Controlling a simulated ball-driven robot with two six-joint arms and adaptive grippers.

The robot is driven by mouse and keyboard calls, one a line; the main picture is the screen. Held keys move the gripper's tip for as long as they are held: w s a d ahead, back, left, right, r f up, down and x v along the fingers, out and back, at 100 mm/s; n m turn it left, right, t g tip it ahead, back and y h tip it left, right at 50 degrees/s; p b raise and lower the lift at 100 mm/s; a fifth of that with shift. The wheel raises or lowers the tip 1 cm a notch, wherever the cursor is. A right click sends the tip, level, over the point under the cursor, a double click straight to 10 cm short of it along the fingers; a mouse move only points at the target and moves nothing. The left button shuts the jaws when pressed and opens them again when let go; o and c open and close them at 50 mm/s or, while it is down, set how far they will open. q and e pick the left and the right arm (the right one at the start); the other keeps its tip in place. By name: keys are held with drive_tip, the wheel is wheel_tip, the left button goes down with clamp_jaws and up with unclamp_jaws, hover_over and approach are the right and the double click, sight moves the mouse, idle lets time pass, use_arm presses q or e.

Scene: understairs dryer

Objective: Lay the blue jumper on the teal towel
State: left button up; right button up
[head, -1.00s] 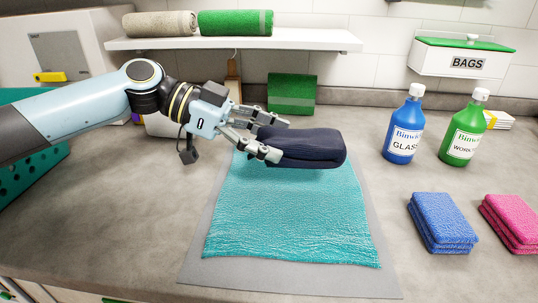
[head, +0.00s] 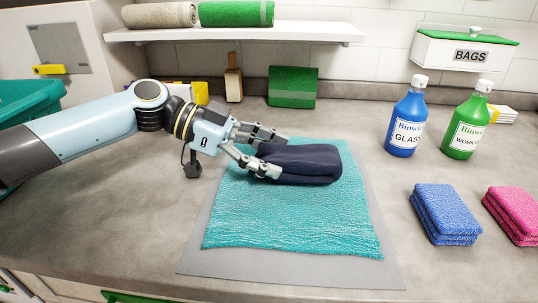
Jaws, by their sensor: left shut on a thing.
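The folded dark navy-blue jumper (head: 303,164) is at the far part of the teal towel (head: 290,220) in the head view. The towel lies flat on a grey mat (head: 290,273) on the counter. My left gripper (head: 277,154) comes in from the left and is shut on the jumper's left end. The jumper is level and low over the towel; whether its whole underside touches the towel is hard to tell. My right gripper is not in view.
Blue (head: 405,120) and green (head: 467,122) bottles stand at the right rear. Folded blue (head: 445,212) and pink (head: 514,212) cloths lie at the right. A green folded cloth (head: 292,87) stands at the back, below a white shelf (head: 240,35). The counter left of the mat is clear.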

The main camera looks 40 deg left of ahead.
sight(252, 147)
use_arm(q)
drive_tip(key=o, duration=0.9)
drive_tip(key=shift+s+f, duration=0.1)
drive_tip(key=shift+f, duration=0.2)
drive_tip(key=o, duration=0.4)
drive_tip(key=shift+s+f, duration=0.1)
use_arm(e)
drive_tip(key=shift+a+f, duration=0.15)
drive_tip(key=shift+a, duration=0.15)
use_arm(q)
drive_tip(key=shift+r+p, duration=0.6)
drive_tip(key=shift+p, duration=0.1)
drive_tip(key=v, duration=0.4)
drive_tip(key=shift+a+r, duration=0.1)
drive_tip(key=shift+a, duration=0.1)
drive_tip(key=p+v, duration=0.5)
drive_tip(key=v, duration=0.2)
drive_tip(key=shift+a+r, duration=0.25)
drive_tip(key=shift+r, duration=0.05)
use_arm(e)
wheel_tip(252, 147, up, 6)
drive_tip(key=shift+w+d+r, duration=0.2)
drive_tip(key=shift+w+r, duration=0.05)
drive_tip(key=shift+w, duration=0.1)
